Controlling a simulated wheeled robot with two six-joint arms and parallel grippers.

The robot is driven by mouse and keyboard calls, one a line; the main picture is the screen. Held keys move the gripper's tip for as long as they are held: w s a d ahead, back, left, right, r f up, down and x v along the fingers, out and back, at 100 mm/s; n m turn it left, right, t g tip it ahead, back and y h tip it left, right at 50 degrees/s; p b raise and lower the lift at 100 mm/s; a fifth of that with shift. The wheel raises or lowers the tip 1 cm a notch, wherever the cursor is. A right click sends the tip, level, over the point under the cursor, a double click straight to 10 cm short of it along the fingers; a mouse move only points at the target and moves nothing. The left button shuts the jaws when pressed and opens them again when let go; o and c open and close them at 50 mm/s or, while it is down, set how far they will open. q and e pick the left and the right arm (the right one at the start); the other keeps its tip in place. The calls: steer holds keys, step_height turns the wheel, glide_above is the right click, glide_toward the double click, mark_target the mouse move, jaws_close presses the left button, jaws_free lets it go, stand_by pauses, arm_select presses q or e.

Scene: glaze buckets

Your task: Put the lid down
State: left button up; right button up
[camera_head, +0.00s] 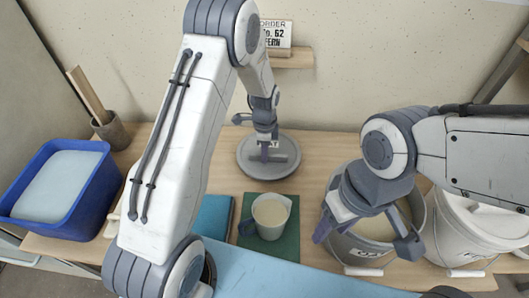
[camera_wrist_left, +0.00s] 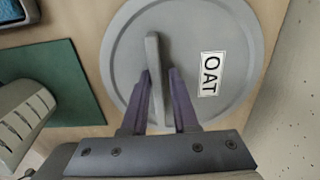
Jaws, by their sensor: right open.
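The lid (camera_head: 249,169) is a round grey disc with a raised bar handle and a label reading OAT, at the back middle of the table. It also fills much of the left wrist view (camera_wrist_left: 231,112). My left gripper (camera_head: 266,150) is over its middle, with its fingers (camera_wrist_left: 160,74) closed on both sides of the bar. The lid lies flat, at or just above the tabletop; I cannot tell which. My right gripper (camera_head: 368,236) is open and empty over a grey open bucket (camera_head: 355,247) of cream glaze, hiding part of it.
A jug (camera_head: 270,234) of cream liquid stands on a green mat (camera_head: 286,249). A blue tub (camera_head: 97,190) and a pot (camera_head: 113,132) are at the left. A white lidded bucket (camera_head: 457,238) stands at the right. The wall is close behind the lid.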

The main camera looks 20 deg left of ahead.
arm_select(q)
steer(key=shift+o, duration=0.2)
steer(key=shift+r, duration=0.3)
step_height(320, 180, up, 11)
steer(key=s+d+r+n, duration=0.4)
steer(key=s+d+r, duration=0.5)
steer(key=s, duration=0.4)
steer(key=s+d+r+n+h, duration=0.1)
steer(key=s+n, duration=0.3)
steer(key=s, duration=1.3)
steer(key=shift+d+n+p, duration=0.3)
steer(key=shift+d+p, duration=0.1)
steer(key=shift+d, duration=0.05)
steer(key=shift+w+r, duration=0.1)
